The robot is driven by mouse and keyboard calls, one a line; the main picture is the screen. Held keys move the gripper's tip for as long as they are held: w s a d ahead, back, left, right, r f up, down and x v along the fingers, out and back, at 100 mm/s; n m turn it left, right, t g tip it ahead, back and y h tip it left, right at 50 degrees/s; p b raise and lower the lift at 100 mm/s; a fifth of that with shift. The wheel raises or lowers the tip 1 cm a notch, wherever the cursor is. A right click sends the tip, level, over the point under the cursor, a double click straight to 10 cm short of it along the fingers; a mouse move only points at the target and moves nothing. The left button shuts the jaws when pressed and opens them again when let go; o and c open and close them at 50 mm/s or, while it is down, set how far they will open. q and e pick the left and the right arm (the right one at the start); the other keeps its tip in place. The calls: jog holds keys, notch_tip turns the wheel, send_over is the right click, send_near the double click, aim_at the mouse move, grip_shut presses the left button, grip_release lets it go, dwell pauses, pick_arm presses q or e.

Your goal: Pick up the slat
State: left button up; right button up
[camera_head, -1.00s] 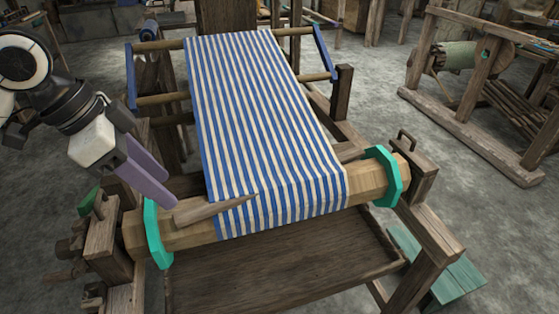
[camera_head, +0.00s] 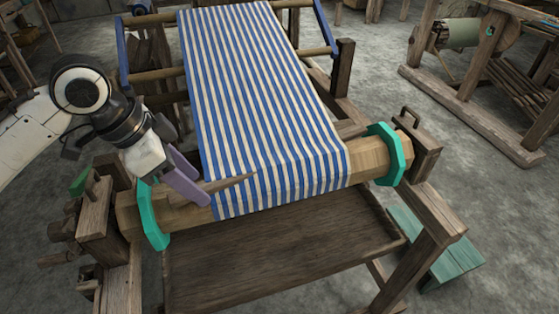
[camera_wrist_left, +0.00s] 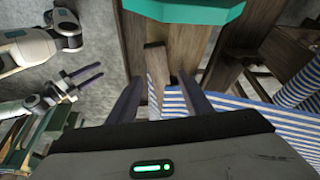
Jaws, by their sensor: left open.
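The slat (camera_head: 232,182) is a narrow, pointed brown wooden piece. It lies across the near roller, its tip over the striped cloth. My left gripper (camera_head: 203,190) is open at the slat's left end, its purple fingers hiding part of it. In the left wrist view the slat's blunt end (camera_wrist_left: 155,62) shows between the two fingertips (camera_wrist_left: 161,80), with a gap on either side. Whether the fingers touch it I cannot tell. My right gripper (camera_wrist_left: 86,74) shows small at the left of that view, its two fingers apart and empty.
The blue and white striped cloth (camera_head: 255,90) runs over the wooden roller (camera_head: 368,169). Teal flanges (camera_head: 152,217) (camera_head: 386,154) sit near the roller's ends. Wooden posts of the loom stand close on the left. A brown board (camera_head: 280,255) lies below the roller.

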pick_arm(q)
grip_shut()
